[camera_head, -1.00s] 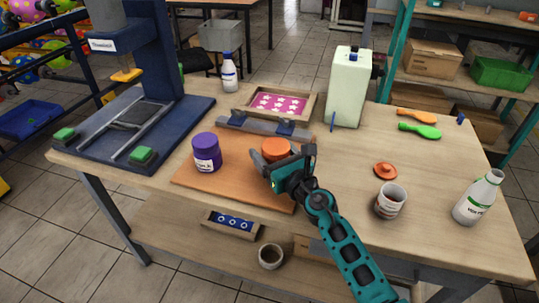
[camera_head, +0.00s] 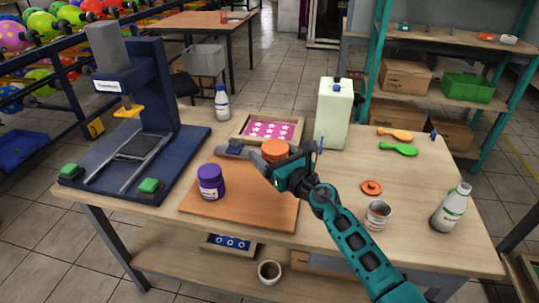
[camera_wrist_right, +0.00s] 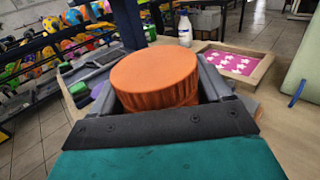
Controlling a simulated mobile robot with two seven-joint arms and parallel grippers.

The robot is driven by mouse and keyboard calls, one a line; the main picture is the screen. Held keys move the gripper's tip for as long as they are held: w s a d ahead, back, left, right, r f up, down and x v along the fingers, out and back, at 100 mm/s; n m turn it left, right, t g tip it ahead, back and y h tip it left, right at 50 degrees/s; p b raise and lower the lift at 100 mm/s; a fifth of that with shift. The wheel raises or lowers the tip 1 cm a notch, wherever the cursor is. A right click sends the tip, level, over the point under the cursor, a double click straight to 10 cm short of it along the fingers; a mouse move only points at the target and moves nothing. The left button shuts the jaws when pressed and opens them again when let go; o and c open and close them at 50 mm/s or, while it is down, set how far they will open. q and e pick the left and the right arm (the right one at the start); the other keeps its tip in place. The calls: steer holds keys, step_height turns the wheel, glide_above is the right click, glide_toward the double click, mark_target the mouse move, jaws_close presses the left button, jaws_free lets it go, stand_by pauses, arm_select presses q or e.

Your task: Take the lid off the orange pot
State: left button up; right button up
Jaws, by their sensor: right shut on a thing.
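The orange pot (camera_head: 274,146) shows its round orange top at my right gripper (camera_head: 272,165). In the right wrist view the broad, ribbed orange lid (camera_wrist_right: 155,78) fills the space between the two grey fingers of my right gripper. The fingers are shut on it from both sides. The gripper hides the lower part of the pot, so I cannot tell whether lid and body are apart. The pot appears above the far part of the brown board (camera_head: 240,212). My left gripper is not in view.
A purple pot (camera_head: 211,182) stands on the board. A printing frame (camera_head: 269,128), pale green canister (camera_head: 333,112) and blue press (camera_head: 150,125) stand around it. At right are an orange disc (camera_head: 371,187), open jar (camera_head: 378,214) and white bottle (camera_head: 451,208).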

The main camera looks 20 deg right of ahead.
steer(key=o, duration=0.6)
steer(key=c, duration=0.9)
